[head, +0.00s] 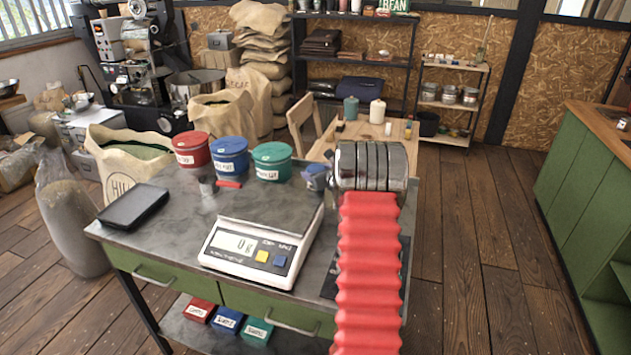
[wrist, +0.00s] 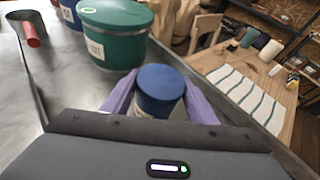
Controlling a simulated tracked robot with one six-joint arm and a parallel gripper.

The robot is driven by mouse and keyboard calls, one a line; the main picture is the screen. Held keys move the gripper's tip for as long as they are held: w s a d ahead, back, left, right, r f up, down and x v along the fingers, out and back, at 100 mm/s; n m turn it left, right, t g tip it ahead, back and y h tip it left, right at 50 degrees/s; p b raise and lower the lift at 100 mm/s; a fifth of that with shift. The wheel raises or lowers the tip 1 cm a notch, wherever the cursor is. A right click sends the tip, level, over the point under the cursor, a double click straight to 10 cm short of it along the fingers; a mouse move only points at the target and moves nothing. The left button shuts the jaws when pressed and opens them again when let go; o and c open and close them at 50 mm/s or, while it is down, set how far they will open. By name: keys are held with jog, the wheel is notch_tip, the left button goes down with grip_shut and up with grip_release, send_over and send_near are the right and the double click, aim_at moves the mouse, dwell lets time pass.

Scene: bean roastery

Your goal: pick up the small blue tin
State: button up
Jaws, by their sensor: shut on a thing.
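The small blue tin (wrist: 161,84) has a dark blue lid and a pale label low on its side. It stands upright between the two purple fingers of my gripper (wrist: 160,105) in the wrist view, and the gripper is shut on it. In the head view the tin (head: 318,169) shows small at the right rear corner of the grey worktop, partly hidden by my gripper (head: 316,182). I cannot tell whether its base touches the worktop.
Large red (head: 192,150), blue (head: 230,155) and green (head: 272,161) tins stand along the worktop's rear. A scale (head: 262,245) reading 0 g, a black tablet (head: 133,206) and a red-handled scoop (head: 207,185) are also on it. A wooden table (head: 345,140) stands behind.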

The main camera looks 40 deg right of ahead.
notch_tip(320, 180, up, 10)
jog(key=shift+r, duration=0.1)
dwell(0.6)
dwell(0.5)
